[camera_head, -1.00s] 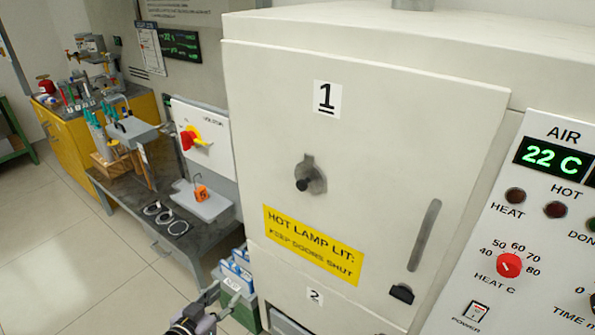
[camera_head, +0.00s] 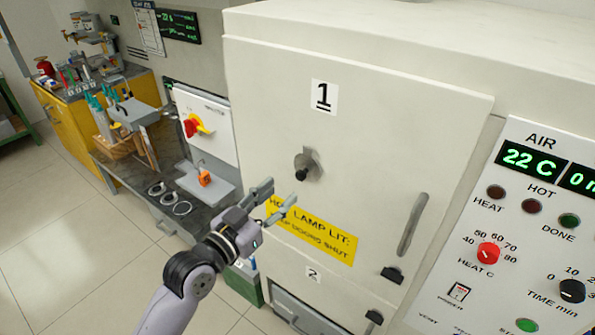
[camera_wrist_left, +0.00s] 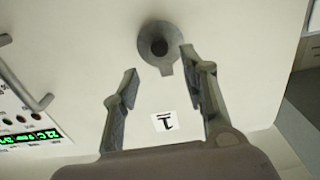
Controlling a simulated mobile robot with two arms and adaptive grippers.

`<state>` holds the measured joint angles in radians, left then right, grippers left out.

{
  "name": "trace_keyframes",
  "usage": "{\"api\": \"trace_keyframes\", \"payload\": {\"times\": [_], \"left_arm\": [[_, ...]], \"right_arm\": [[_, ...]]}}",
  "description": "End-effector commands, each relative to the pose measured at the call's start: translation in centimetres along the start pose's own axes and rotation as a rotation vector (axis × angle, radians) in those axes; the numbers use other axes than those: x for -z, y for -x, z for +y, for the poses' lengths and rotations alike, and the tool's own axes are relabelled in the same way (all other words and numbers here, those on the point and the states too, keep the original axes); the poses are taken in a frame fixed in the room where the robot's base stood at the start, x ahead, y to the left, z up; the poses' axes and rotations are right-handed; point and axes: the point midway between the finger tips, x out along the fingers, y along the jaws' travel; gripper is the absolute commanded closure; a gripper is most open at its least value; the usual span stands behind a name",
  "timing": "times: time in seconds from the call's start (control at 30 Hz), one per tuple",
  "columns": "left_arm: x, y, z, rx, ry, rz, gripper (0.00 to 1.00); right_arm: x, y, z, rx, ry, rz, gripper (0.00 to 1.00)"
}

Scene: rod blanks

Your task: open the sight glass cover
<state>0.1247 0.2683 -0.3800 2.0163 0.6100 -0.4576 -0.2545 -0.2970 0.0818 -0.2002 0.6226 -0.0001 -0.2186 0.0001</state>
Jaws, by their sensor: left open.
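The sight glass cover (camera_head: 307,167) is a small grey metal disc with a dark knob, on the cream oven door marked 1 (camera_head: 400,130). In the left wrist view the cover (camera_wrist_left: 160,43) is at the top, with a tab pointing down between the fingers. My left gripper (camera_head: 281,197) is open and empty in front of the door, below and left of the cover, over the yellow label. In the left wrist view its fingertips (camera_wrist_left: 158,62) spread apart just short of the cover. No contact shows. The glass behind the cover is hidden. My right gripper is not in view.
A control panel (camera_head: 515,230) stands at right. A dark bench (camera_head: 195,222) with rings and a red-yellow isolator switch (camera_head: 195,126) are at left.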

Motion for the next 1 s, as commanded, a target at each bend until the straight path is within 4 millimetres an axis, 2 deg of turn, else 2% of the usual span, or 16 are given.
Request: {"api": "trace_keyframes", "payload": {"times": [0.03, 0.2, 0.4, 0.6, 0.83, 1.0], "left_arm": [[0.4, -1.2, -0.1, 0.001, 0.002, 0.001, 0.60], [0.3, -4.4, 0.0, 0.001, 0.002, 0.000, 0.60], [0.1, -6.9, -0.1, 0.001, 0.000, -0.001, 0.60], [0.0, -7.7, 0.0, 0.000, 0.000, -0.001, 0.60], [-0.1, -7.8, 0.0, 0.000, 0.000, -0.001, 0.60], [-0.1, -7.7, 0.0, 0.001, 0.000, -0.001, 0.70]], "right_arm": [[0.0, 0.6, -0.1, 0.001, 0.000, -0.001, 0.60], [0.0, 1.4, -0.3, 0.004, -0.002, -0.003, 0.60], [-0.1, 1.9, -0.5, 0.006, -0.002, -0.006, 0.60], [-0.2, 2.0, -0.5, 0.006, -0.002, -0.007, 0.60], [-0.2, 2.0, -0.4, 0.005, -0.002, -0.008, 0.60], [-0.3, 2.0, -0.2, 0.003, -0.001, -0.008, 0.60]]}}
